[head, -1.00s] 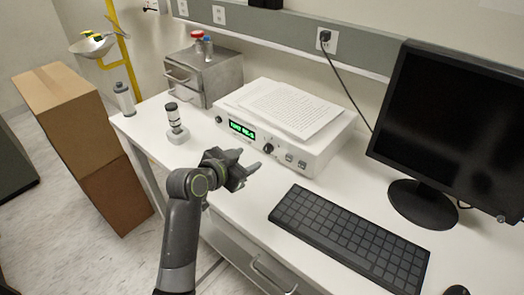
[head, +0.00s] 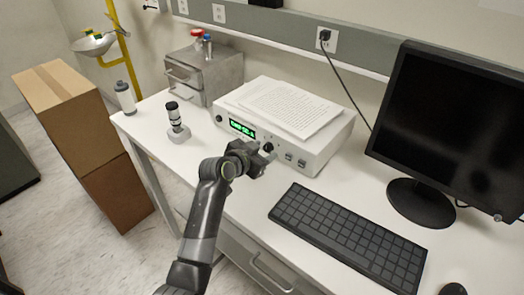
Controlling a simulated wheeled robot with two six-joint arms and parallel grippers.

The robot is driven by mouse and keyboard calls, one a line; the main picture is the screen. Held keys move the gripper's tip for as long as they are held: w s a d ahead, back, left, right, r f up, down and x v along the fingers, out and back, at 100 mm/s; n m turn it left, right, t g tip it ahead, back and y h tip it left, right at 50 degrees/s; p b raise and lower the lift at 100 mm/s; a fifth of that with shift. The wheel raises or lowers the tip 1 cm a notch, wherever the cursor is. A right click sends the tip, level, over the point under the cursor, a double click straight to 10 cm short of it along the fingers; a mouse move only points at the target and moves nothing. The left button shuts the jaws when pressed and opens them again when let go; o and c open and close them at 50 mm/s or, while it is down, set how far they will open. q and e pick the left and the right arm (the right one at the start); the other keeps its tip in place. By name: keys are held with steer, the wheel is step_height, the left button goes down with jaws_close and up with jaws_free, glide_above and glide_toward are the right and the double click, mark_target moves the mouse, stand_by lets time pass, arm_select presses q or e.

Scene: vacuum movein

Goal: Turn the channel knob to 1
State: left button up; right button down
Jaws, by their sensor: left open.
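A white instrument box (head: 311,160) stands on the white desk with a green lit display (head: 242,128) on its front. A round black knob (head: 268,147) sits on the front panel, right of the display. Two small square buttons or switches are right of the knob. The display text and any knob markings are too small to read. My left gripper (head: 266,156) is open in front of the panel, with its fingertips at or just below the knob. I cannot tell whether they touch it. My right gripper is not in view.
A stack of printed paper (head: 290,107) lies on the instrument. A black keyboard (head: 348,240) and a monitor (head: 440,135) are to the right.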

arm_select(q)
steer(key=shift+c, duration=0.3)
steer(key=c, duration=0.9)
steer(key=shift+c, duration=0.2)
